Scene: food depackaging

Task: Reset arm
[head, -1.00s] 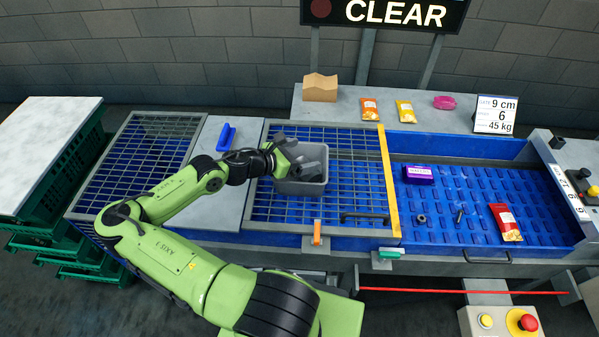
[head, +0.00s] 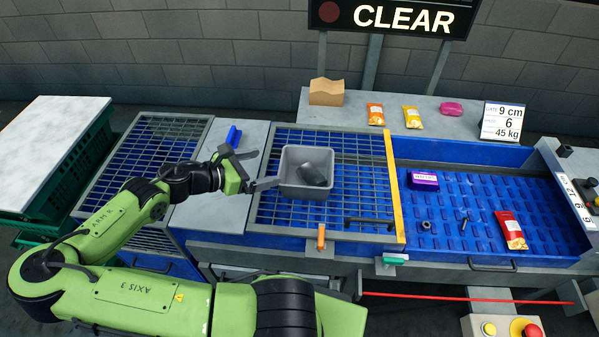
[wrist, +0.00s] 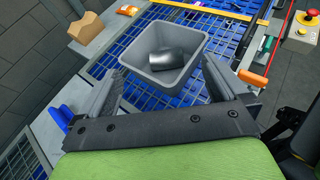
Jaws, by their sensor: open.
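My gripper (head: 256,169) is open and empty, to the left of the grey bin (head: 290,187) in the head view. In the wrist view my gripper (wrist: 160,82) has its two fingers spread apart, with the grey bin (wrist: 150,76) ahead of them. A dark, rounded object (head: 313,174) lies inside the bin and also shows in the wrist view (wrist: 172,66). The bin stands on the blue grid (head: 352,206).
A blue-handled item (head: 233,137) lies on the grey plate just behind my gripper. A purple box (head: 424,181) and a red packet (head: 511,231) lie in the blue tray (head: 440,245) at right. A cardboard box (head: 326,92) stands on the back shelf.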

